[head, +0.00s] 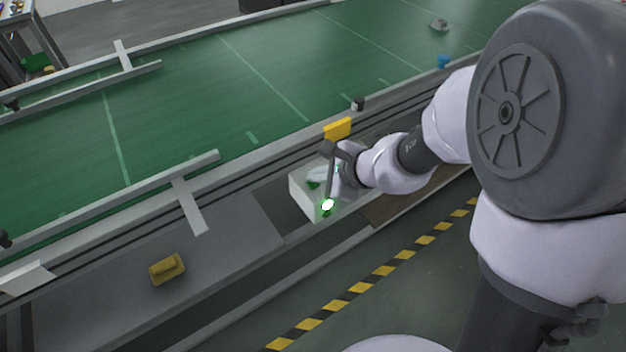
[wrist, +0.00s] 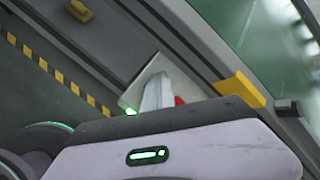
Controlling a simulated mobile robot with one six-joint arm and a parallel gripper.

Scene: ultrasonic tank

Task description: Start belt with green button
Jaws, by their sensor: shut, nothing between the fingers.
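A white control box (head: 303,199) stands beside the belt, below its near rail. A bright green light (head: 327,205) glows at its near corner, and a small dark green spot (head: 313,184) shows on its top. I cannot tell for sure which is the button. My gripper (head: 318,176) is shut and empty, low over the box top, with its tips close to the dark green spot; contact cannot be made out. In the wrist view the pale fingers (wrist: 157,93) cover part of the box, with a red part (wrist: 179,101) beside them and the green glow (wrist: 130,112) at its edge.
The wide green conveyor belt (head: 190,75) runs behind the box. A yellow block (head: 337,129) is on the rail just behind my gripper. Another yellow piece (head: 167,268) lies on the grey ledge to the left. Yellow-black floor tape (head: 385,271) crosses the open floor in front.

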